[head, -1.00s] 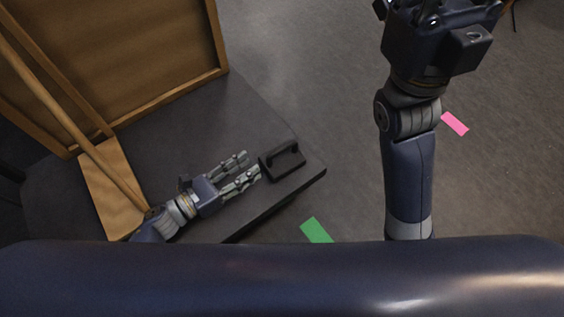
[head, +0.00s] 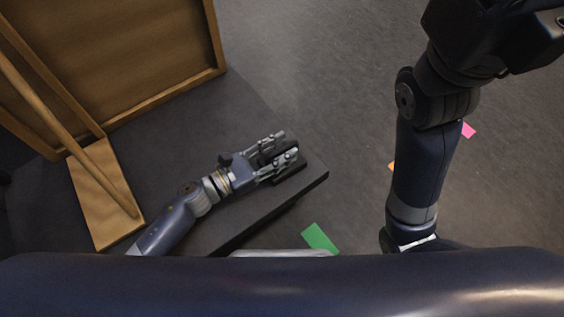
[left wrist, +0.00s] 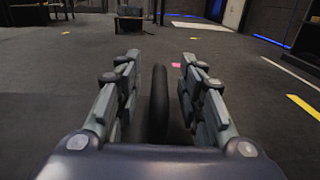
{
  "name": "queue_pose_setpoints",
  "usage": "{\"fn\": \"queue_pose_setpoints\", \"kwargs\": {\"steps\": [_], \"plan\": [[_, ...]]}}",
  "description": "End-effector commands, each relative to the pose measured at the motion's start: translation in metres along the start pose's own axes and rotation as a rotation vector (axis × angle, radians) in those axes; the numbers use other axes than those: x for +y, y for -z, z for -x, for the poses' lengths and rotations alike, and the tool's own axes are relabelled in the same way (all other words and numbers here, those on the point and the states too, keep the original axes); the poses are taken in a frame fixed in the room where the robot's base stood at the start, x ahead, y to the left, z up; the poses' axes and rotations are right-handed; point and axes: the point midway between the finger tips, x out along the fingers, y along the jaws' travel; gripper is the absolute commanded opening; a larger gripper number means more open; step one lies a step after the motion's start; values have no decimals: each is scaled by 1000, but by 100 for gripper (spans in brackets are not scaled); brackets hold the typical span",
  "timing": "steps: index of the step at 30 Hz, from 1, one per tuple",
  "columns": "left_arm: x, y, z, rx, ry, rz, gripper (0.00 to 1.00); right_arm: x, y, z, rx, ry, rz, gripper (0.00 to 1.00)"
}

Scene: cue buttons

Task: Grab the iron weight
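The iron weight (head: 291,173) is a black block with a handle, standing near the corner of the dark table. My left gripper (head: 282,147) reaches over it, with its grey fingers hiding much of it in the head view. In the left wrist view, a black upright bar that looks like the weight's handle (left wrist: 158,103) stands between the two fingers of my left gripper (left wrist: 160,80). The fingers are open, with a gap on both sides of the bar. My right arm shows at the right of the head view, but its fingers are out of the picture.
The dark table (head: 240,115) ends in a corner just right of the weight. A wooden frame (head: 150,110) and a wooden board (head: 100,205) are at the left.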

Motion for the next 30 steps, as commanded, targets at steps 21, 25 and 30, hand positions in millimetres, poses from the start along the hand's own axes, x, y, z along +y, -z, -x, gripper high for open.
{"fn": "queue_pose_setpoints", "kwargs": {"steps": [21,25,30], "plan": [[0,-1,-6,0,-1,0,0,-1,2,-2,6,3,1,26],[1,-9,-8,-16,2,-2,0,-1,2,-2,7,3,0,26],[3,-11,-8,-16,2,-3,0,0,1,-4,7,3,0,26]]}}
